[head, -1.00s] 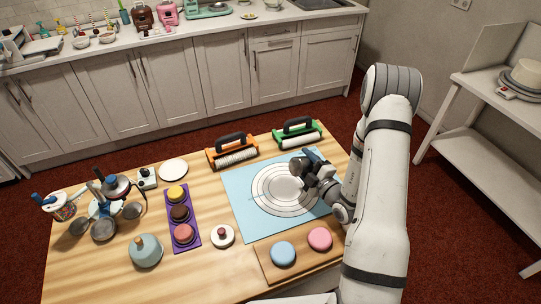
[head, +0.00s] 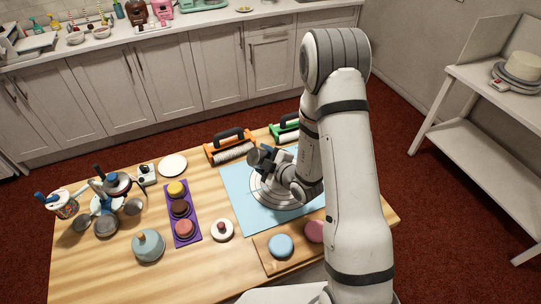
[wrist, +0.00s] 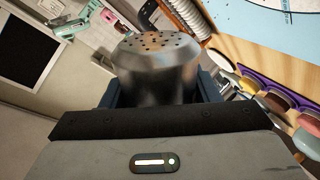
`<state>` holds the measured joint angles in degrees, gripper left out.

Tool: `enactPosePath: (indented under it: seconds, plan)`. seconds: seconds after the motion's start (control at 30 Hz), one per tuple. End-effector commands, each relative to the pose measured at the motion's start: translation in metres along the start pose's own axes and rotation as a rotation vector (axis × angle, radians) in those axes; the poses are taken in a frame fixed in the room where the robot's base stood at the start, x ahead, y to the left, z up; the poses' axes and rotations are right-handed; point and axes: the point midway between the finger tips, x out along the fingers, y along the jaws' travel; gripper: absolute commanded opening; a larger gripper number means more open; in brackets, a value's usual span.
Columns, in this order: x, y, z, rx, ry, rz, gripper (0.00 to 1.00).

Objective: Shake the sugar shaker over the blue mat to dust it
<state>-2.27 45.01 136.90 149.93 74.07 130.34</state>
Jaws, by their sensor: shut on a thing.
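The sugar shaker (wrist: 158,62) is a metal cylinder with a domed lid full of small holes. In the wrist view my gripper (wrist: 155,92) is shut around it, with a dark finger on each side. In the head view my gripper (head: 272,172) holds the shaker (head: 256,158) above the upper left part of the blue mat (head: 240,197). In the wrist view a corner of the mat (wrist: 285,35) shows at the upper right. No falling sugar can be made out.
An orange-framed roller (head: 230,148) and a green-framed roller (head: 284,133) lie behind the mat. A purple tray (head: 194,232) with several round cakes is to the left. A wooden board (head: 262,246) with blue and pink discs lies in front. A white plate (head: 173,166) stands at the left back.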

Motion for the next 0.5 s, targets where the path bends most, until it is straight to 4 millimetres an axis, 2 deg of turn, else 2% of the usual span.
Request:
enactPosePath:
  seconds: [0.03,0.23,0.3,0.5]
  plan:
    - [0.002,-0.004,-0.010,-0.002,0.005,-0.002,0.25]
    - [0.008,-0.019,-0.041,-0.003,0.005,-0.003,0.25]
    - [-0.004,-0.025,-0.027,0.000,-0.003,0.001,0.25]
    - [-0.033,-0.036,-0.013,0.000,-0.002,0.003,0.25]
